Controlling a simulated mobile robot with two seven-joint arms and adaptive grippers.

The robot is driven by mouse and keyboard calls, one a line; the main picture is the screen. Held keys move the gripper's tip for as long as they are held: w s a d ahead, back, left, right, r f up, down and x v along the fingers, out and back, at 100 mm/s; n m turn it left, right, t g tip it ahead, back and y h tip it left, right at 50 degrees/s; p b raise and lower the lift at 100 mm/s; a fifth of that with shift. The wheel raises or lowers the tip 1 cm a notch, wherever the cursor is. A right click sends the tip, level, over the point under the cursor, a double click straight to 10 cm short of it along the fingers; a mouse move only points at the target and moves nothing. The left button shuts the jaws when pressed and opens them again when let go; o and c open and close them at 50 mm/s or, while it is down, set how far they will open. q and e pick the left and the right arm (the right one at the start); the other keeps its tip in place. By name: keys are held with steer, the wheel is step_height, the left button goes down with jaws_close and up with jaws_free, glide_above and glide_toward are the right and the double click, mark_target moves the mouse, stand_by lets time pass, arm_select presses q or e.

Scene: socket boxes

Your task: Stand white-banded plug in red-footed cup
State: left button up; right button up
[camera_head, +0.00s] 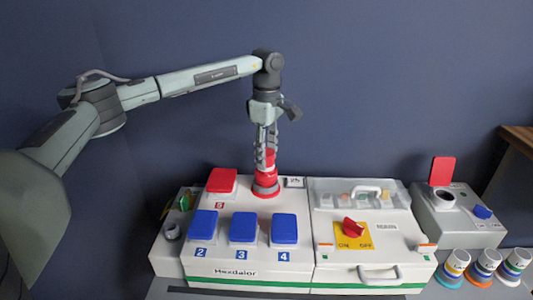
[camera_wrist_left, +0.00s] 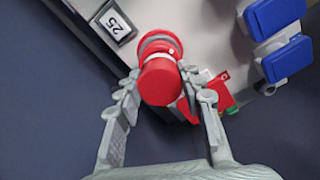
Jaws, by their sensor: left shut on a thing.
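My left gripper (camera_head: 267,160) reaches down from above at the back of the white box. It is shut on a red plug (camera_head: 268,175), which stands upright in a red ring-shaped socket (camera_head: 266,191) on the box top. In the left wrist view the plug's round red end (camera_wrist_left: 160,82) lies between the fingers (camera_wrist_left: 163,98), and a pale band shows behind it. My right gripper is not in view.
Red and blue flaps (camera_head: 243,228) cover other sockets on the box. A label marked 25 (camera_head: 294,182) is beside the red socket. To the right are a clear-lidded compartment with a handle (camera_head: 366,190), a red switch (camera_head: 353,228) and a grey box with a raised red flap (camera_head: 442,171).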

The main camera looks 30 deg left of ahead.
arm_select(q)
steer(key=shift+f, duration=0.4)
steer(key=o, duration=1.3)
step_height(320, 180, up, 11)
steer(key=shift+r, duration=0.1)
steer(key=shift+r+p, duration=1.1)
steer(key=shift+r, duration=2.75)
